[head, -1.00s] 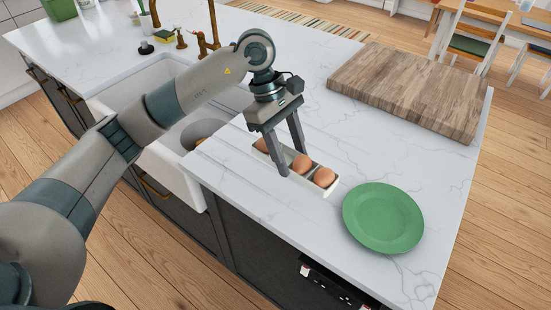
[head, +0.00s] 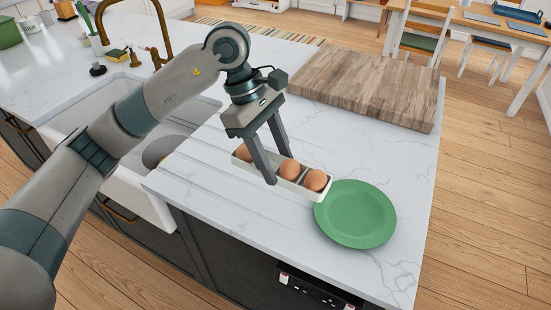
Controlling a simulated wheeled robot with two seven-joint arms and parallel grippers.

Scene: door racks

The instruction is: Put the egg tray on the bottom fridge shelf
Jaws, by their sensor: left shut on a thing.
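The egg tray (head: 302,190) is a narrow white tray with a single row of brown eggs (head: 290,169). In the head view it is over the white marble counter, just left of the green plate. My left gripper (head: 271,170) points down, with its fingers shut on the tray across its middle. The tray looks slightly raised, and its right end overlaps the plate's edge in the picture. Part of the tray is hidden behind the fingers. The fridge and its bottom shelf are not in view. My right gripper is not in view.
A green plate (head: 355,214) lies near the counter's front right. A thick wooden board (head: 364,86) lies behind it. A white sink (head: 128,168) with a brass tap (head: 163,30) is at the left. Wood floor (head: 480,200) is open at the right.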

